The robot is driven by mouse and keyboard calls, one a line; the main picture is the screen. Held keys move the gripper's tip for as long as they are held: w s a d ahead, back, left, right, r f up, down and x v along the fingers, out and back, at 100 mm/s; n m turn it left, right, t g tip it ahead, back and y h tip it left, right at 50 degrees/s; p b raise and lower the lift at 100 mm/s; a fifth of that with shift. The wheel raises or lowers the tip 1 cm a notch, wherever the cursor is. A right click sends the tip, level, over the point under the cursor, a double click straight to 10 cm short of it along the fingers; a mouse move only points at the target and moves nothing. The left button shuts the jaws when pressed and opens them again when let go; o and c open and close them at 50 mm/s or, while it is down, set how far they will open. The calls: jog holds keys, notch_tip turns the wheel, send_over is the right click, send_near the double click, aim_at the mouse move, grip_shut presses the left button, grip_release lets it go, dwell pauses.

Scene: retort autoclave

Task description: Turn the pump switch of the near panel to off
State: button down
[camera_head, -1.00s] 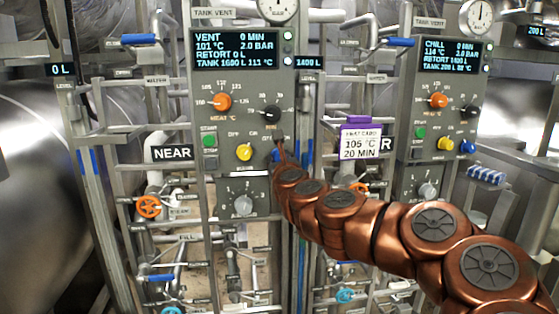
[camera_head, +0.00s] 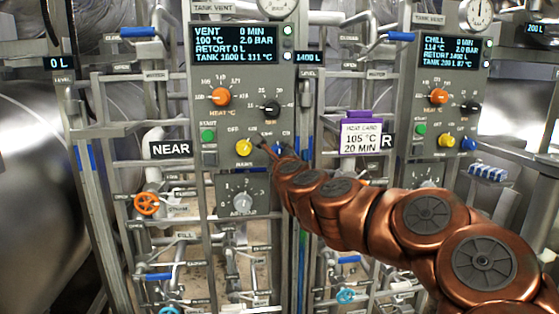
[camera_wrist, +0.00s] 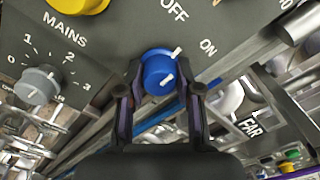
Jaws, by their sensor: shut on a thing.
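The pump switch is a blue knob (camera_wrist: 157,74) with white marks, on the grey near panel (camera_wrist: 235,25) in the wrist view. My gripper (camera_wrist: 162,88) is shut on it, one dark finger on each side. The OFF label stands above the knob and the ON label to its upper right. A white mark at the knob's upper edge points up and right, roughly between the two labels. In the head view the near panel (camera_head: 213,165) shows the knob mostly hidden behind my gripper (camera_head: 266,144).
A yellow MAINS knob (camera_head: 244,147) sits just left of the blue one. Above are a black knob (camera_head: 272,109) and an orange knob (camera_head: 220,97). A purple-topped heat card (camera_head: 361,135) hangs to the right, before the far panel (camera_head: 405,150).

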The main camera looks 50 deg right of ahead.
jog(key=n+b, duration=0.1)
jog(key=n, duration=0.2)
jog(key=shift+f, duration=0.1)
jog(key=shift+n+b, duration=0.4)
jog(key=shift+n, duration=0.9)
jog(key=shift+r, duration=0.2)
jog(key=c, duration=0.8)
grip_release()
jog(key=shift+s, duration=0.1)
jog(key=shift+v, duration=5.9)
